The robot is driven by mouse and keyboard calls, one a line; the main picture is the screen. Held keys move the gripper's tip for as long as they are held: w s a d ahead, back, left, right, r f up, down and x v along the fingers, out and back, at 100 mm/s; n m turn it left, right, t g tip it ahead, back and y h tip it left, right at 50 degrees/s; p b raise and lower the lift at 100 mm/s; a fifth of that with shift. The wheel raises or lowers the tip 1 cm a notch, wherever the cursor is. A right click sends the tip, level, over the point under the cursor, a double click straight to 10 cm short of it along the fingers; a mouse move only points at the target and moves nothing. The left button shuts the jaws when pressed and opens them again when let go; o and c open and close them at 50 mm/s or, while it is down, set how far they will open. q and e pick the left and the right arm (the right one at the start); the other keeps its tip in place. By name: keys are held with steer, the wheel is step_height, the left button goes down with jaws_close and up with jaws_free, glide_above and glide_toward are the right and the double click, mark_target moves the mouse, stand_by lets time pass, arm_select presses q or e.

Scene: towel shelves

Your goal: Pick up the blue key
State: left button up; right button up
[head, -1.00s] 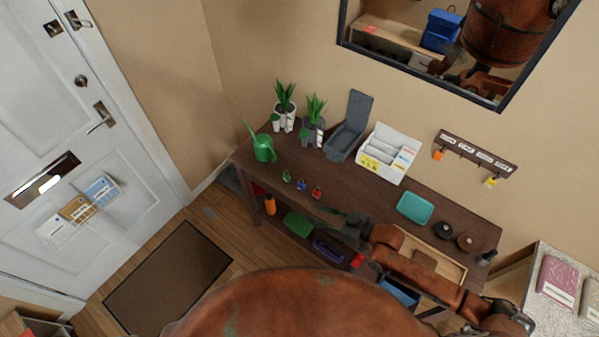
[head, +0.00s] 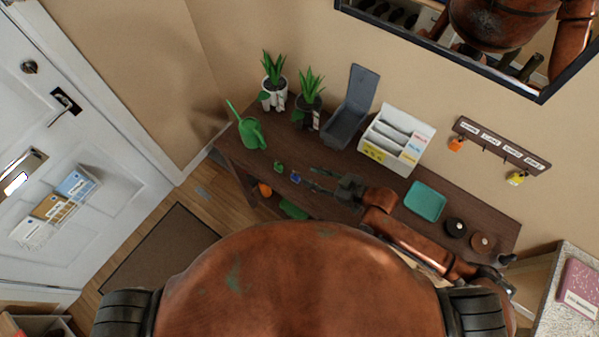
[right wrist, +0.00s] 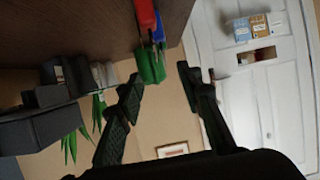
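The blue key (head: 295,178) lies near the front edge of the dark wooden table, just left of my right gripper's fingertips. The green key (head: 279,167) is a little farther left. In the right wrist view, the red key (right wrist: 146,15), blue key (right wrist: 158,30) and green key (right wrist: 151,66) appear close together, partly overlapping. My right gripper (head: 310,177) is open and empty, reaching in from the right; its spread fingers (right wrist: 163,78) show in the right wrist view. The red key is hidden or unclear in the head view. My left gripper is out of view.
On the table (head: 375,192) stand a green watering can (head: 250,133), two potted plants, a grey open box (head: 349,112), a white letter sorter (head: 396,138) and a teal tray (head: 426,200). A wall key rack (head: 501,146) hangs above. The door is at left.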

mark_target(299, 178)
steer(key=f+b, duration=0.2)
steer(key=f, duration=0.1)
steer(key=f+b, duration=0.1)
steer(key=shift+w+a+f, duration=0.2)
steer(key=shift+w+f, duration=0.1)
steer(key=shift+f, duration=0.05)
steer(key=shift+d+f, duration=0.15)
steer(key=shift+w+f, duration=0.1)
steer(key=shift+w, duration=0.05)
steer(key=shift+w+a+f, duration=0.15)
steer(key=shift+w+a, duration=0.05)
steer(key=shift+w, duration=0.15)
steer(key=a, duration=0.1)
steer(key=w+a+f, duration=0.1)
steer(key=a, duration=0.3)
steer(key=shift+w+a+f, duration=0.15)
steer(key=shift+w+a, duration=0.05)
steer(key=shift+w+a+f, duration=0.25)
steer(key=shift+w+d+f, duration=0.1)
steer(key=shift+w+f, duration=0.1)
steer(key=shift+w, duration=0.05)
steer(key=shift+s+r, duration=0.15)
steer(key=shift+c, duration=1.3)
steer(key=c, duration=0.6)
jaws_close()
